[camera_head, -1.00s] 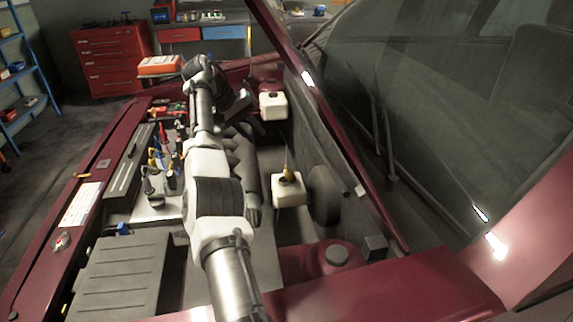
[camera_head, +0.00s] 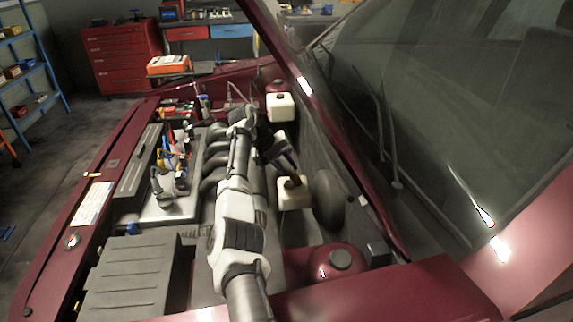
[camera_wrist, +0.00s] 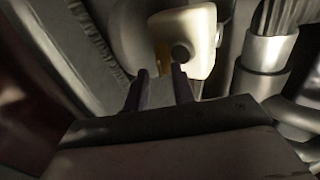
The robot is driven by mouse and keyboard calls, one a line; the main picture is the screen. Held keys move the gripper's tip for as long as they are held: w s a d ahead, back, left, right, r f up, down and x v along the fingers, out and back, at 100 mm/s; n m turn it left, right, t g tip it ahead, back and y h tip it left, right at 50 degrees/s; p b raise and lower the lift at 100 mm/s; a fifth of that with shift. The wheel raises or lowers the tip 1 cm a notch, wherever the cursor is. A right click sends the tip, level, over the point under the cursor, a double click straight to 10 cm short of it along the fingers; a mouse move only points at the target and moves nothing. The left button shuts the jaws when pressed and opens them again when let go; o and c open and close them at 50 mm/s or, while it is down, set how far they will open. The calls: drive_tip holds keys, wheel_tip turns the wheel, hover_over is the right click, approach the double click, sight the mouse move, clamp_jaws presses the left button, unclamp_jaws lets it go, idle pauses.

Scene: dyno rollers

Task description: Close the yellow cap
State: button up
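The cream reservoir (camera_head: 294,196) stands in the engine bay beside the black round part, with a dark round spot at its top. In the wrist view the reservoir (camera_wrist: 196,38) is just beyond my fingertips, with a dark round opening or plug on its near face. A yellow strip, likely part of the yellow cap (camera_wrist: 163,56), shows at its left edge. In the head view my gripper hides the cap. My gripper (camera_head: 290,172) is right over the reservoir's top. In the wrist view its two dark fingers (camera_wrist: 160,82) stand apart, with nothing clearly held between them.
A second cream reservoir (camera_head: 281,107) stands farther back. The engine's curved pipes (camera_head: 214,160) are left of my arm. The black round part (camera_head: 328,200) and the bay wall are close on the right. In the wrist view a metal pipe (camera_wrist: 266,65) is right of the reservoir.

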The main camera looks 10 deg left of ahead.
clamp_jaws()
idle(0.3)
